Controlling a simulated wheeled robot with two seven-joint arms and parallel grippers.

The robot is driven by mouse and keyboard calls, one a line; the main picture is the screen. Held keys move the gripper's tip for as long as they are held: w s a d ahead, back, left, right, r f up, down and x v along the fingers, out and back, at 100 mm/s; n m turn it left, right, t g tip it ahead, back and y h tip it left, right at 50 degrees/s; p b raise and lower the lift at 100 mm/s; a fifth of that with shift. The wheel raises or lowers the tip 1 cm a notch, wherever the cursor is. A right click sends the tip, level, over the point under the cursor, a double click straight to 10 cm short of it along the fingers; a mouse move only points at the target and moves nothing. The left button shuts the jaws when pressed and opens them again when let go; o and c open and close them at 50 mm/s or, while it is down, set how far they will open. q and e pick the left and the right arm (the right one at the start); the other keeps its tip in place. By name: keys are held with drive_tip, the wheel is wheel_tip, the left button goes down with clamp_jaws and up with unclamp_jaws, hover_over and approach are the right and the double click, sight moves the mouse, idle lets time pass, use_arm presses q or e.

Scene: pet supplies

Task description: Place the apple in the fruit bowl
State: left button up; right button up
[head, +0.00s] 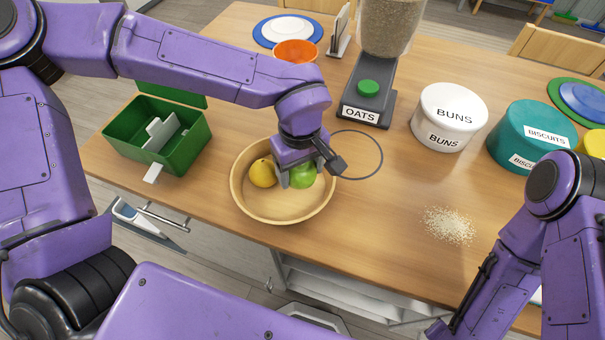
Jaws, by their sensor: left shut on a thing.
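A round wooden fruit bowl (245,204) stands on the table near its front edge. A green apple (304,175) is over the right back part of the bowl, inside its rim as I see it. My left gripper (298,180) points down and is shut on the apple. I cannot tell whether the apple touches the bowl's floor. A yellow lemon (262,173) lies in the bowl, left of the apple. My right arm comes in at the right, but its gripper is out of view.
A green box (158,137) stands left of the bowl. Behind are an orange bowl (295,51) and an oats dispenser (367,100). Buns (447,118) and biscuits (530,138) tins stand at the right.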

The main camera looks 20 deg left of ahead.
sight(303, 179)
use_arm(q)
drive_tip(key=f, duration=0.4)
drive_tip(key=shift+w+d+p, duration=0.2)
drive_tip(key=shift+w+p, duration=0.15)
drive_tip(key=shift+s, duration=0.1)
drive_tip(key=o, duration=0.9)
drive_tip(key=shift+f, duration=0.1)
drive_tip(key=shift+c, duration=0.2)
wheel_tip(303, 179, up, 12)
drive_tip(key=shift+r+b, duration=0.2)
drive_tip(key=shift+b, duration=0.2)
